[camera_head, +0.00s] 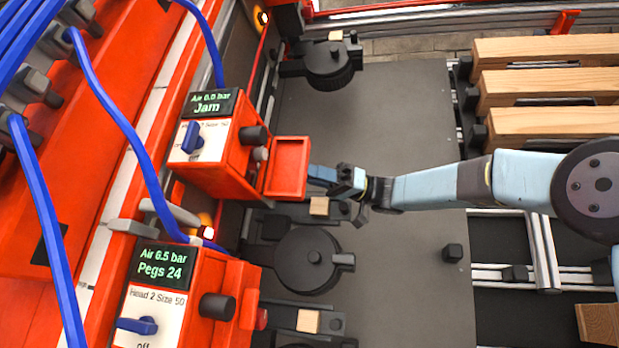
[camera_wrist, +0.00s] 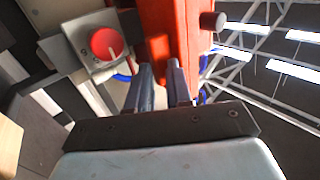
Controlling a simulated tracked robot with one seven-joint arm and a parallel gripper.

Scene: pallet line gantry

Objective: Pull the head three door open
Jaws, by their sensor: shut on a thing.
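The red head box with the "Jam" display (camera_head: 207,104) stands at upper left in the head view; its head label is partly hidden. Its red door (camera_head: 288,166) juts out from the box's right side, with its recessed face showing. My gripper (camera_head: 322,175) is at the door's right edge, shut on it. In the wrist view, the two dark fingers of my gripper (camera_wrist: 162,80) stand close together against the red door (camera_wrist: 168,35), one on each side of its edge. The exact contact is hard to see.
Below is the Head 2 box (camera_head: 165,290) with its "Pegs 24" display. Blue hoses run along the left. Black round units (camera_head: 307,260) sit beside the grey plate (camera_head: 400,120). Wooden pallet boards (camera_head: 545,88) lie at upper right. The plate's middle is largely clear.

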